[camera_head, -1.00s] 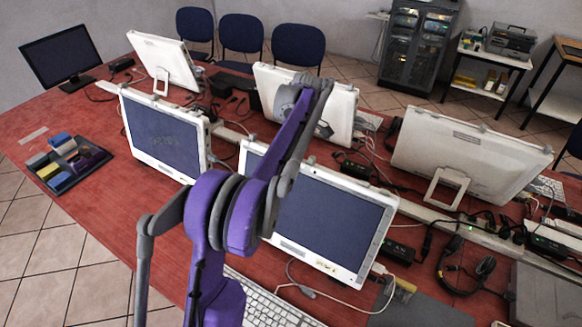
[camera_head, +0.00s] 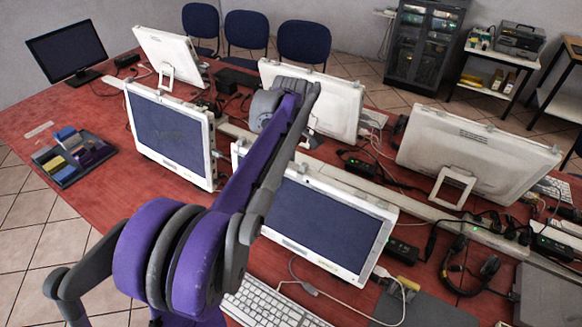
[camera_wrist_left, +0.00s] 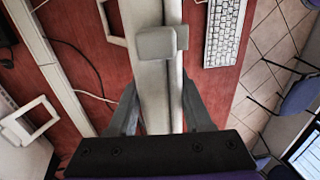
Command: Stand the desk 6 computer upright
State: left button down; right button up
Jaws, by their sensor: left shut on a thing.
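A white computer (camera_head: 340,106) stands at the back middle of the red table (camera_head: 60,110), its back towards my head camera. No desk number can be read. My left arm reaches across the table to this computer and hides part of its back. In the left wrist view, my left gripper (camera_wrist_left: 158,84) is shut on a white panel (camera_wrist_left: 155,108) seen nearly edge-on, with one finger on each side. A pale block (camera_wrist_left: 160,42) sits on the panel just past the fingertips. My right gripper is not in view.
Other white computers stand close by: front left (camera_head: 172,138), front middle (camera_head: 325,225) and right (camera_head: 465,150). Cables and headphones (camera_head: 468,275) lie on the right part of the table. A divided tray (camera_head: 100,160) lies at left. Blue chairs (camera_head: 302,42) stand behind.

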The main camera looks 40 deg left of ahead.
pick_arm(q)
jog(key=shift+s+d+r+t, duration=0.1)
jog(key=shift+s+t, duration=0.4)
jog(key=shift+s, duration=0.55)
jog(key=c, duration=0.6)
grip_release()
jog(key=shift+o, duration=1.4)
jog(key=shift+s, duration=0.2)
jog(key=shift+w+r, duration=0.1)
jog(key=shift+w, duration=0.05)
